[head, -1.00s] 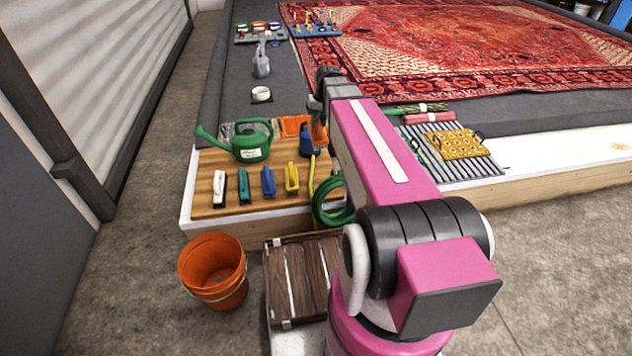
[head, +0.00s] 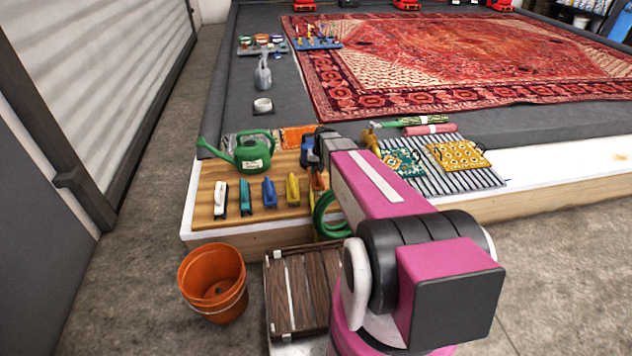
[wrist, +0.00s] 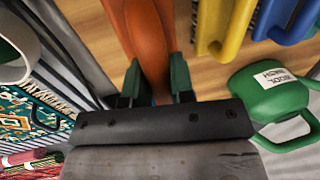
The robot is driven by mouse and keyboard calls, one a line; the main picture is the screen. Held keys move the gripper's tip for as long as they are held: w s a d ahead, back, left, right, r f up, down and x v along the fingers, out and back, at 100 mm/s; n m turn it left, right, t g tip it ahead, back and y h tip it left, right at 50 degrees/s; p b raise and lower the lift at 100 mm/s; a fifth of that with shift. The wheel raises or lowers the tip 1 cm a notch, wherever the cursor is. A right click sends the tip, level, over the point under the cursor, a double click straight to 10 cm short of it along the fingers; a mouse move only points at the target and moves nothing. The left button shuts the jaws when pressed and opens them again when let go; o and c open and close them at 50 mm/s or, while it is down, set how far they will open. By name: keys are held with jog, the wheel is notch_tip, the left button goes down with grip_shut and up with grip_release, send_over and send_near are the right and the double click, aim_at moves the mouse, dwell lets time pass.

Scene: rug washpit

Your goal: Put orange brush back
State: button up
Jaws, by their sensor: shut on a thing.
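The orange brush (wrist: 148,35) is between the two dark green fingertips of my gripper (wrist: 156,86), which is shut on it. In the head view a small part of the orange brush (head: 319,182) shows just right of the yellow brush (head: 293,189), at the right end of the brush row; my arm hides the rest. White (head: 220,198), teal (head: 244,197) and blue (head: 269,192) brushes stand left of the yellow one on the wooden board (head: 207,180). I cannot tell whether the orange brush touches the board.
A coiled green hose (head: 325,215) hangs at the board's right front. An orange bucket (head: 213,283) and a wooden crate (head: 300,290) are on the floor. Patterned pads (head: 458,155) lie right.

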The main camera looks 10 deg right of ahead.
jog(key=shift+f, duration=2.5)
jog(key=o, duration=0.8)
jog(key=shift+f, duration=0.1)
jog(key=r, duration=0.4)
jog(key=d+r, duration=0.1)
jog(key=r, duration=0.3)
jog(key=d+r, duration=0.1)
jog(key=r, duration=0.3)
jog(key=shift+d, duration=0.15)
